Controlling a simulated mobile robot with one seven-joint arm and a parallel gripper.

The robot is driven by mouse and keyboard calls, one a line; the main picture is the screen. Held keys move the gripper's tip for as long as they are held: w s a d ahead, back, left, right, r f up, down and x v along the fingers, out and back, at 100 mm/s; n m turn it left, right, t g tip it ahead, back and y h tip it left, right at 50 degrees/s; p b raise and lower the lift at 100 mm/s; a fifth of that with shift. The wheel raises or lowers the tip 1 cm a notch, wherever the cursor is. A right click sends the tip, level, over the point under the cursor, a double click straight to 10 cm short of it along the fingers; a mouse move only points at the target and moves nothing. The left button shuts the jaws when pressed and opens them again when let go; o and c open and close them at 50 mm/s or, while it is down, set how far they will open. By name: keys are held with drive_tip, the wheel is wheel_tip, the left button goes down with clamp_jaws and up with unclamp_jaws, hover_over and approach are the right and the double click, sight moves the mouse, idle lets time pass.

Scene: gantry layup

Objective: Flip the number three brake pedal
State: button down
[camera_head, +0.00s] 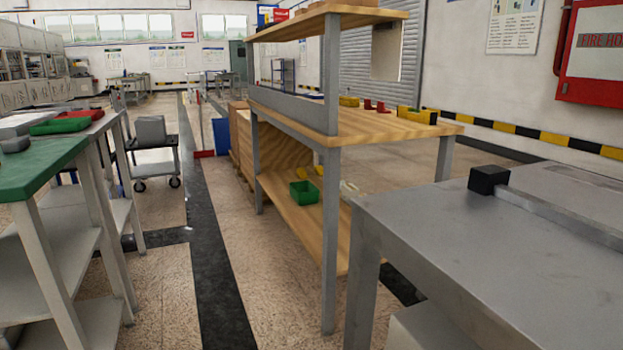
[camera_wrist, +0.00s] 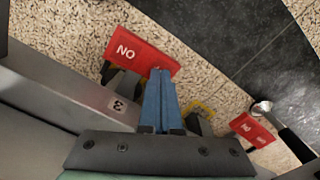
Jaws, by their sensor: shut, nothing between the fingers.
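In the wrist view, a red plate marked "NO" (camera_wrist: 140,52) is mounted on a dark bracket beside a grey metal beam. Neither plate nor my gripper shows in the head view.
In the wrist view, a dark lever with a bright round end (camera_wrist: 262,107) lies at the right, and a yellow part (camera_wrist: 203,110) sits behind the fingers. The head view shows a wooden workbench (camera_head: 400,128), a grey metal table (camera_head: 440,225) and open floor aisle (camera_head: 160,250).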

wheel_tip(320, 180, up, 7)
drive_tip(key=p, duration=0.7)
drive_tip(key=shift+f, duration=0.15)
